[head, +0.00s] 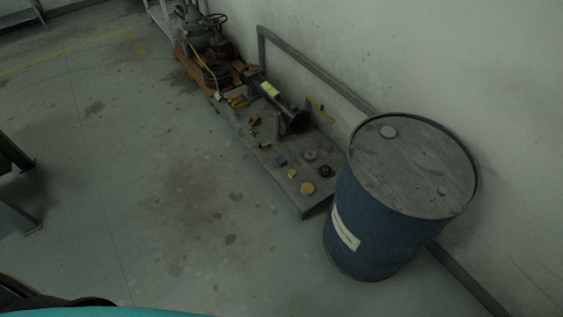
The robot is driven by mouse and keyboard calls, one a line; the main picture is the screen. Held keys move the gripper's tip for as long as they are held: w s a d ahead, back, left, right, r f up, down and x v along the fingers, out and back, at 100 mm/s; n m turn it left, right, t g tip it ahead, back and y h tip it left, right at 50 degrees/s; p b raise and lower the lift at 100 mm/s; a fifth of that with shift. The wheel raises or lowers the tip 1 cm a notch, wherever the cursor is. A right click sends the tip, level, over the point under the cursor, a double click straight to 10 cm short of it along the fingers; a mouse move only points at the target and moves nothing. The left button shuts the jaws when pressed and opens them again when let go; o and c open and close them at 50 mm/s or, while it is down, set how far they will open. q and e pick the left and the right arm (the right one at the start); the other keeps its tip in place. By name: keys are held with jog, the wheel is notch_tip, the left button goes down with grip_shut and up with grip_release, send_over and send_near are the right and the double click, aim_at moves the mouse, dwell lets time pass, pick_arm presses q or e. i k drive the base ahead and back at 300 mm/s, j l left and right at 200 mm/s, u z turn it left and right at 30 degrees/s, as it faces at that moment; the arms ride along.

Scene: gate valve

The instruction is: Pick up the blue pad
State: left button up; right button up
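A small blue pad (281,160) appears to lie on a low grey bench or platform (306,203) against the wall, in the middle of the head view. It is small and dark here, so its exact shape is hard to tell. Small yellow items lie near it, and a dark round item (325,171) is to its right. Neither of my grippers shows in the head view.
A large blue drum (377,220) stands just right of the platform's near end. A dark cylindrical machine part (282,108) and valve parts (212,45) are farther back along the wall. The stained floor (170,200) left of the platform is clear. Dark metal legs (17,205) stand at the left edge.

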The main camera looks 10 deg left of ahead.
aim_at(282, 161)
jog(key=i+j+z, duration=0.15)
jog(key=z, duration=0.3)
jog(key=i+j+z, duration=0.15)
jog(key=z, duration=0.3)
jog(key=j, duration=0.1)
